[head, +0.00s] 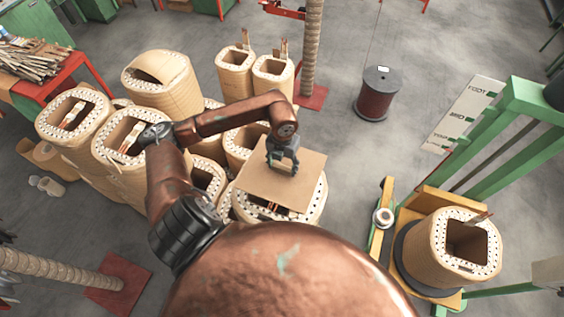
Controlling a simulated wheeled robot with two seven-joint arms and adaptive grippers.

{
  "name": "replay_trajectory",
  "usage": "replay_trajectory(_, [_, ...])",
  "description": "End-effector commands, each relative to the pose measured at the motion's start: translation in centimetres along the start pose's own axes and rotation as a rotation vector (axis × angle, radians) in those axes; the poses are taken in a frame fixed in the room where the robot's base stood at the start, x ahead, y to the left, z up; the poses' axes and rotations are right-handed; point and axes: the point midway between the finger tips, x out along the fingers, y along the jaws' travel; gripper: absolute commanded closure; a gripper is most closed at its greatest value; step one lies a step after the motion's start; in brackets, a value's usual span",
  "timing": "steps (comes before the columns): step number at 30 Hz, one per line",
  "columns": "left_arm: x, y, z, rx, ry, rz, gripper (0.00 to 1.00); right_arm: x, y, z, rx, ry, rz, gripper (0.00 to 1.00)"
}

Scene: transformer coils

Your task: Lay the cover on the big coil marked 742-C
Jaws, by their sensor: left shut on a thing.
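The cover (303,178), a flat square tan sheet, is in the middle of the head view. My left gripper (283,171) is above it, with its dark fingers shut on it. The cover lies over the top of a big coil (312,213) and hides much of its opening. The coil's near rim, with dark dots, and part of the dark opening show below the cover's near edge. I cannot tell whether the cover touches the coil or is held just above it. No marking 742-C is readable on any coil. My right gripper is not in view.
Several other big coils crowd to the left, one with a curved piece (158,66) on top. Another coil (440,250) stands on the green-framed machine (505,130) at right. A dark red spool (378,95) stands on open grey floor. A rope-wrapped post (312,45) rises behind.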

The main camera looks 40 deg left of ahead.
Motion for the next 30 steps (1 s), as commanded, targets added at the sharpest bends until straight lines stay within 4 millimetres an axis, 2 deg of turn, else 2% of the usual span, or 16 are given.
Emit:
replay_trajectory(8, [1.3, -0.1, 0.0, -0.006, 0.001, -0.002, 0.80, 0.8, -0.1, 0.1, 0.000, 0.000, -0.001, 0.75])
replay_trajectory(30, [7.8, -0.1, 0.0, -0.004, 0.000, -0.001, 0.80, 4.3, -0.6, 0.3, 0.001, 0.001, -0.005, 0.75])
